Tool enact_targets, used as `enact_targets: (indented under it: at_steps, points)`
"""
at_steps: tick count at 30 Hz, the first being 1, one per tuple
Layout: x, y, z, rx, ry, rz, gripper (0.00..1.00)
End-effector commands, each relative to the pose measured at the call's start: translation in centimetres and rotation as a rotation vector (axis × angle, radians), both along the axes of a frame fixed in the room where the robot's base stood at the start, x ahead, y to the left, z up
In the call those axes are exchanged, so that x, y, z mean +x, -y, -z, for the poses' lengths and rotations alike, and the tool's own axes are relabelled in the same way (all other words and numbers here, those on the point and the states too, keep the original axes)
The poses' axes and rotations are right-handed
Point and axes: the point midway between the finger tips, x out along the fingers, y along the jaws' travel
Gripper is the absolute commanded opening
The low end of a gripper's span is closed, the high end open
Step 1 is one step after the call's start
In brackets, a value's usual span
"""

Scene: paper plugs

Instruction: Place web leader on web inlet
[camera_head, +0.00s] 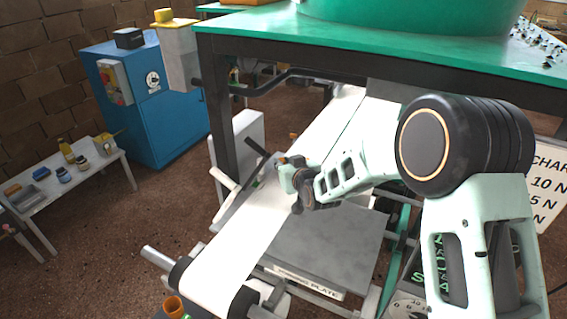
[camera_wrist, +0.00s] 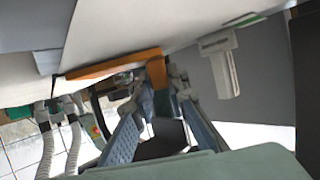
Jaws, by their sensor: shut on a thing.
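An orange bar with a short stem, which looks like the web leader (camera_wrist: 112,66), shows in the wrist view along the edge of a pale sheet. My gripper (camera_wrist: 163,92) is shut on its stem. In the head view my gripper (camera_head: 297,183) is over the right side of the white paper web (camera_head: 262,218), with a small orange spot beside its tip. The web runs from the front roller up under the green-topped machine. I cannot tell which part is the web inlet. My gripper and arm hide part of the web.
A grey plate (camera_head: 330,243) with a partly readable label lies right of the web. A dark machine leg (camera_head: 223,130) and a light bar (camera_head: 224,190) stand left of it. A blue cabinet (camera_head: 150,110) and a small table (camera_head: 75,178) are farther left, with open floor between.

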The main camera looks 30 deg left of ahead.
Motion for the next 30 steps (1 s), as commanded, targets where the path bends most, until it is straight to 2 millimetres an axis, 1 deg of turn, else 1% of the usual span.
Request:
enact_targets:
  at_steps: [7,8,12,20,24,26,30]
  points:
    - [0.0,0.0,0.4,0.0,0.0,0.0,0.0]
    - [0.0,0.0,0.3,0.0,0.0,0.0,0.17]
    - [0.0,0.0,0.2,0.0,0.0,0.0,0.31]
    - [0.0,0.0,0.2,0.0,0.0,0.0,0.31]
    - [0.0,0.0,-0.3,-0.001,-0.001,0.0,0.31]
    - [-0.4,0.6,-0.4,0.0,0.0,0.0,0.31]
    - [-1.7,2.2,-1.2,0.0,0.002,0.001,0.31]
